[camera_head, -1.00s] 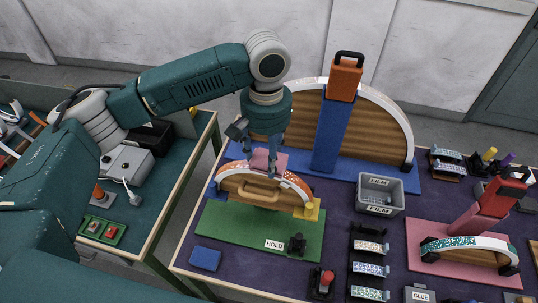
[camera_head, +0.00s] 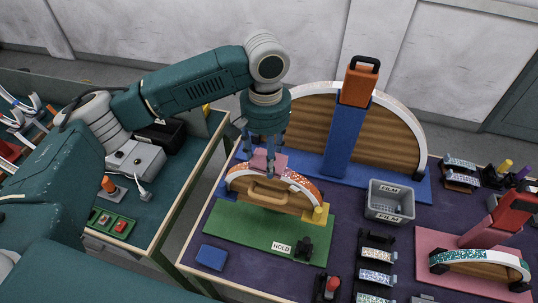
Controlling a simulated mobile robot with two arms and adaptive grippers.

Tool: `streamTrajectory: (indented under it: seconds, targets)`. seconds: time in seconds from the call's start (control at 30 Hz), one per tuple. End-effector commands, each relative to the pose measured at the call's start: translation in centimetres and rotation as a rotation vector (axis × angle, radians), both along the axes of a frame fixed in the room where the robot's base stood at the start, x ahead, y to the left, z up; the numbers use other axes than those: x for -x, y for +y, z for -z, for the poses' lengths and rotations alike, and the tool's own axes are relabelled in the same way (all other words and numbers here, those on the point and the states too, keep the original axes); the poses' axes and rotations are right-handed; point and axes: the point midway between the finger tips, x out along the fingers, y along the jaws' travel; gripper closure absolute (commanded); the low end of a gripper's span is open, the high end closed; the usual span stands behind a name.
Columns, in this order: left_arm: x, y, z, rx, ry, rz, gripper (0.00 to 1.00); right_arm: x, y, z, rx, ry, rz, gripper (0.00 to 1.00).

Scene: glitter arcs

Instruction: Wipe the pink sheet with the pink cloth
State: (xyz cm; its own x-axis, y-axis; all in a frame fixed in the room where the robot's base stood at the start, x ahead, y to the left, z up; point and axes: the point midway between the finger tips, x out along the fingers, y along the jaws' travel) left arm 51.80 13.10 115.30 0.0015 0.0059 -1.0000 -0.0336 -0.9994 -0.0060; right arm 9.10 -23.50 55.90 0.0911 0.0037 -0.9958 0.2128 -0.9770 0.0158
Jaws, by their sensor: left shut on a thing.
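My left gripper (camera_head: 266,153) points down and is shut on the pink cloth (camera_head: 261,161). The cloth is at the top of a small wooden arc (camera_head: 272,193) on the green board. A curved glitter strip (camera_head: 301,183) lies over that arc, orange-red and white rather than clearly pink. The cloth appears to rest on the strip left of its middle; exact contact is hard to see. The fingers and cloth hide part of the strip. My right gripper is not in view.
A large wooden arc (camera_head: 393,135) with a blue post (camera_head: 341,140) stands just behind. A yellow block (camera_head: 317,215) is at the small arc's right end. A grey FILM bin (camera_head: 390,203), a HOLD sign (camera_head: 281,248) and a blue block (camera_head: 212,257) are nearby.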

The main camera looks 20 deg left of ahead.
Motion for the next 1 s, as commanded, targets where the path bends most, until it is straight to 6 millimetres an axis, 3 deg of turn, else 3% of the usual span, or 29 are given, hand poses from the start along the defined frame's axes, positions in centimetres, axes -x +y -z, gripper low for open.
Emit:
streamTrajectory:
  seconds: [1.0]
  targets:
    - [0.0, 3.0, 0.4, -0.007, 0.006, -0.003, 0.66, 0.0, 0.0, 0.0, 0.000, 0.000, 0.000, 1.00]
